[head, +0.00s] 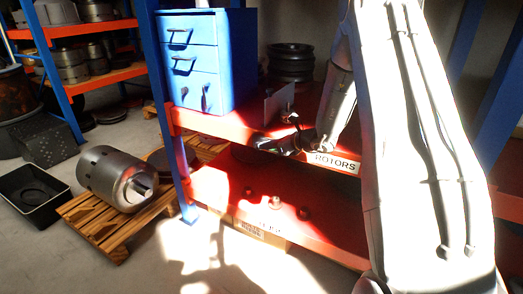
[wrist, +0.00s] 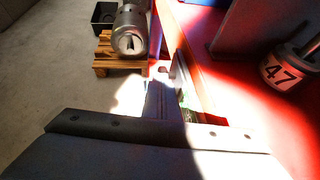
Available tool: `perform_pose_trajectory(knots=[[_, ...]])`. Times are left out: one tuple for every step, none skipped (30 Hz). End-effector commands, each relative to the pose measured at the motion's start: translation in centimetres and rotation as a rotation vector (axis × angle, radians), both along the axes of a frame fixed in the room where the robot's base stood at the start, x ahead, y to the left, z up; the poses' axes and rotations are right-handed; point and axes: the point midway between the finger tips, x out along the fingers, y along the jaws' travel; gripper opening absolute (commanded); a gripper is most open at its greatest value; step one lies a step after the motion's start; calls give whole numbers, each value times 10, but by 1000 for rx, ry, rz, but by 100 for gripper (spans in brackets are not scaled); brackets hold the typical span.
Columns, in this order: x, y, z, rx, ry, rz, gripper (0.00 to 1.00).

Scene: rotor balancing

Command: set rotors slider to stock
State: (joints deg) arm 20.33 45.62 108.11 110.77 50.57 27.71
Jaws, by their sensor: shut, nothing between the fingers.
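The shelf edge carries a white label reading ROTORS (head: 337,162) in the head view. My gripper (head: 264,143) is at the front edge of that red shelf, to the left of the label, and is shut with nothing in it. In the wrist view my gripper (wrist: 172,88) points along the shelf's front edge. A small green patch (wrist: 186,94) shows beside the fingers, partly covered. I cannot make out the slider or its setting; my gripper and the strong glare may hide it. Whether the fingers touch the edge is unclear.
A blue drawer cabinet (head: 208,62) and dark stacked discs (head: 291,62) stand on the shelf. A part tagged 47 (wrist: 281,71) is close on the right. A lower red shelf (head: 232,190) lies beneath. A metal cylinder (head: 112,178) rests on a pallet (head: 95,222); floor is clear in front.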

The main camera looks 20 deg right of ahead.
Motion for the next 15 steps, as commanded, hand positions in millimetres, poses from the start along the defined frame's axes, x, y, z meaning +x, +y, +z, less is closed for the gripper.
perform_pose_trajectory(knots=[[3, 0, 2, -1, -5, -3, 0], [3, 0, 2, -1, -5, -3, 0], [3, 1, 2, -1, -6, -1, 0], [3, 1, 2, -1, -6, -1, 0], [3, 1, 3, -1, -6, -1, 0], [3, 1, 3, -1, -6, -1, 0], [3, 1, 3, -1, -6, -1, 0], [2, 1, 4, -1, -7, -1, 0], [1, -1, 6, -1, -7, -1, 0], [0, -2, 7, -1, -7, 0, 0], [-2, -3, 9, -1, -7, 0, 0], [-6, -6, 11, 0, -6, 0, 0], [-9, -8, 13, -1, -5, 0, 0], [-12, -12, 15, -1, -4, -1, 0], [-17, -16, 19, -1, -3, -2, 0]])
